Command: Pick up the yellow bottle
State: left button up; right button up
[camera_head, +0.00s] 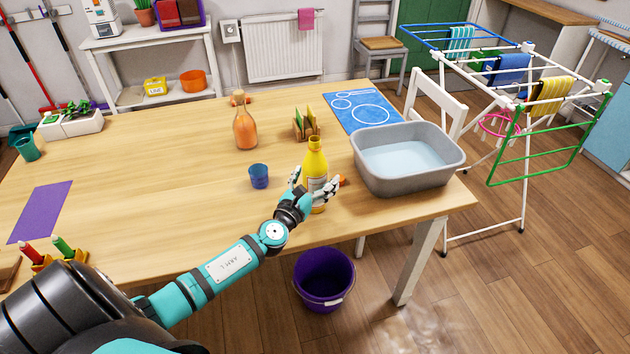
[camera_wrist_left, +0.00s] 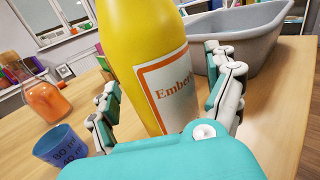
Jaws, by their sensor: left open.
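The yellow bottle (camera_head: 315,163) stands upright on the wooden table near its front edge. It has a white label with an orange border, which shows large in the left wrist view (camera_wrist_left: 140,50). My left gripper (camera_head: 316,186) is at the bottle's lower part, with one finger on each side of it. In the left wrist view the fingers (camera_wrist_left: 168,112) are spread around the bottle, and a gap shows beside the left finger. Whether the right finger touches it I cannot tell. My right gripper is not in view.
A grey basin of water (camera_head: 358,170) stands close to the right of the bottle. A blue cup (camera_head: 259,176) and an orange bottle (camera_head: 246,130) stand to the left. A napkin holder (camera_head: 306,127) is behind. A purple bucket (camera_head: 324,281) is on the floor below the front edge.

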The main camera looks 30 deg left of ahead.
pick_arm(q)
jog(key=shift+s, duration=0.1)
jog(key=shift+c, duration=0.2)
jog(key=c, duration=1.6)
jog(key=shift+r, duration=0.1)
jog(key=shift+c, duration=0.4)
jog(key=shift+r, duration=0.15)
